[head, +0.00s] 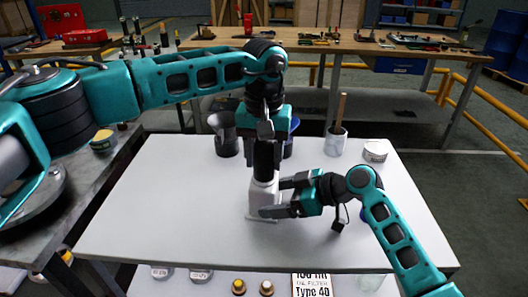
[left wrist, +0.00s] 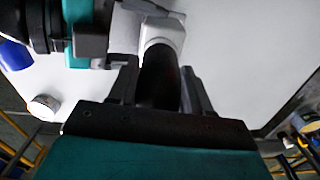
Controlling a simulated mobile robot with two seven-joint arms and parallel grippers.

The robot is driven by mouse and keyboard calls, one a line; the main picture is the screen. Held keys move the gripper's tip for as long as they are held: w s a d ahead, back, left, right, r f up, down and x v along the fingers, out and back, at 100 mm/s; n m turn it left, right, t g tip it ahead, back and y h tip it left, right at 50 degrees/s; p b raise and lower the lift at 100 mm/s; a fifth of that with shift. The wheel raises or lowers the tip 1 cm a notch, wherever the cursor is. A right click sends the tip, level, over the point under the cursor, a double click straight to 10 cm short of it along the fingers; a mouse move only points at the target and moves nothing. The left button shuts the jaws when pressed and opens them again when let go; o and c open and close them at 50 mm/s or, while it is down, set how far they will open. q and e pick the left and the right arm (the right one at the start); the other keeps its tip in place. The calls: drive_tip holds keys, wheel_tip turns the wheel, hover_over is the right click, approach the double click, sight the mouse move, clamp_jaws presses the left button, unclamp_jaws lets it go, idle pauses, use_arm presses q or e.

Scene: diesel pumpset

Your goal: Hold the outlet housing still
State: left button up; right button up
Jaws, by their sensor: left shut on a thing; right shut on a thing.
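The outlet housing (head: 262,197) is a pale grey block standing upright on a flat foot on the white table. It also shows in the left wrist view (left wrist: 163,32). My right gripper (head: 272,198) comes in from the right and is shut on the housing, low down. My left gripper (head: 264,158) points down from above and is shut on a dark cylinder (left wrist: 160,78). The cylinder's lower end meets the top of the housing; whether it is seated cannot be told. The left fingers partly hide the cylinder in the head view.
On the white table (head: 150,215), a dark grey container (head: 226,138) and a blue one stand behind the housing. A pale cup with a wooden handle (head: 336,142) and a round tin (head: 375,151) are at the back right. The table's left and front are clear.

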sight(264, 145)
use_arm(q)
drive_tip(key=shift+f, duration=0.35)
drive_tip(key=o, duration=1.4)
drive_tip(key=shift+r, duration=0.1)
drive_tip(key=shift+c, duration=0.2)
wheel_tip(264, 145, up, 12)
drive_tip(key=shift+r, duration=0.1)
